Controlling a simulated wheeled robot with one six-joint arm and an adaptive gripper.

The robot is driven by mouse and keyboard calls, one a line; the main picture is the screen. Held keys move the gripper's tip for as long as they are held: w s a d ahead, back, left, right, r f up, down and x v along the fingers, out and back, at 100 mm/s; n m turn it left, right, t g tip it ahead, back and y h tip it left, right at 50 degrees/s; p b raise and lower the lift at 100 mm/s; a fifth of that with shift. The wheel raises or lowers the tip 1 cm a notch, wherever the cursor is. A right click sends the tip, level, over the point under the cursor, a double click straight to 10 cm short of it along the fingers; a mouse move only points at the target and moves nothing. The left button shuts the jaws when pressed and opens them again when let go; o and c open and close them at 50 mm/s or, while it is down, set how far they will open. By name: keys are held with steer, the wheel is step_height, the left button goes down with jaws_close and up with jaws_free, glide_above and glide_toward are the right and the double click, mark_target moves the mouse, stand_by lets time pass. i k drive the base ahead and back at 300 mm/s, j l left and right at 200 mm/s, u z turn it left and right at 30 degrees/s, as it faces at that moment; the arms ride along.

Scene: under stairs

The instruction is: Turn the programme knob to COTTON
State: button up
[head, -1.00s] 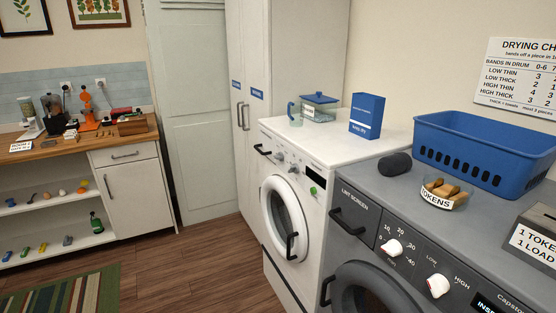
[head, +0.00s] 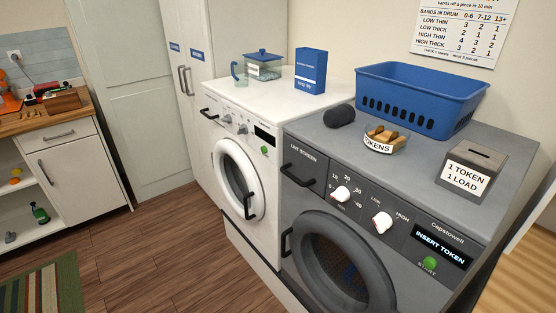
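The white washing machine (head: 213,150) stands in the middle of the head view, with its round door shut. Its control panel has small grey knobs: one (head: 227,118) at the left and another (head: 242,128) just right of it. I cannot tell which is the programme knob, and their labels are too small to read. A dark display (head: 264,134) and a green button (head: 264,150) sit at the panel's right. My gripper is not in view.
A grey dryer (head: 292,212) stands right of the washer, with white knobs and an "INSERT TOKEN" display (head: 440,247). On it are a blue basket (head: 420,92), a token bowl (head: 385,138) and a token box (head: 472,168). Wooden floor (head: 150,240) lies clear in front.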

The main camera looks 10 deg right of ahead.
mark_target(228, 119)
steer(key=i+j+u, duration=0.25)
steer(key=i+j, duration=2.3)
